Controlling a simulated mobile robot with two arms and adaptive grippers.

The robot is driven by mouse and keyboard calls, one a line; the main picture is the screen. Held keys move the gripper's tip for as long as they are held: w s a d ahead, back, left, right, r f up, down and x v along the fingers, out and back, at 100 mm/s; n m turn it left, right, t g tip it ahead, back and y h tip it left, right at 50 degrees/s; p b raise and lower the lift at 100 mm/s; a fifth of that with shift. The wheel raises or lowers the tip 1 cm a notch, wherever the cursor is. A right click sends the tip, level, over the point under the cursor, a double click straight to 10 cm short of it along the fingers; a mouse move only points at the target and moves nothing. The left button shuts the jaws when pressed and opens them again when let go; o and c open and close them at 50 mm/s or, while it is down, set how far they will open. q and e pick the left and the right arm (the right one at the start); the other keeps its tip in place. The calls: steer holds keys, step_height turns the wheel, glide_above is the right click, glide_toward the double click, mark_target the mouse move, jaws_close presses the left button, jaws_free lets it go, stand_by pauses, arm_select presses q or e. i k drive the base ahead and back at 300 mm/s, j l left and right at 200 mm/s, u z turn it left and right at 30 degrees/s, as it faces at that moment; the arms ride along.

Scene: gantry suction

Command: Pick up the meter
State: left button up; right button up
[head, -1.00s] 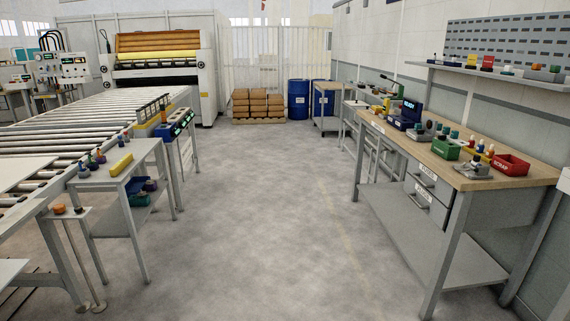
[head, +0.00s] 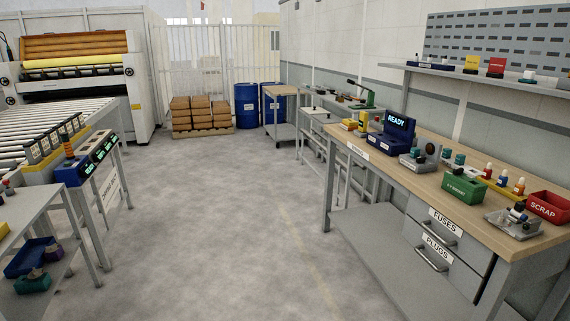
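No thing is clearly readable as the meter. A small yellow object (head: 361,121) stands on the workbench (head: 400,177) at the right, left of the blue tester (head: 391,139) whose screen says READY. It is too small to tell whether it is a meter. Neither of my grippers is in view.
The workbench also holds a green bin (head: 463,190), a red SCRAP bin (head: 548,207) and a grey fixture (head: 513,223). Drawers labelled FUSES and PLUGS are below. A side table (head: 30,212) and roller conveyor (head: 30,125) are at the left. The middle floor (head: 230,220) is clear.

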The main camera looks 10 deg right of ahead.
mark_target(363, 115)
steer(key=i+l+z, duration=0.15)
steer(key=i+z, duration=0.2)
steer(key=i, duration=0.7)
steer(key=i+j+z, duration=0.1)
steer(key=i+z, duration=0.25)
steer(key=i, duration=0.7)
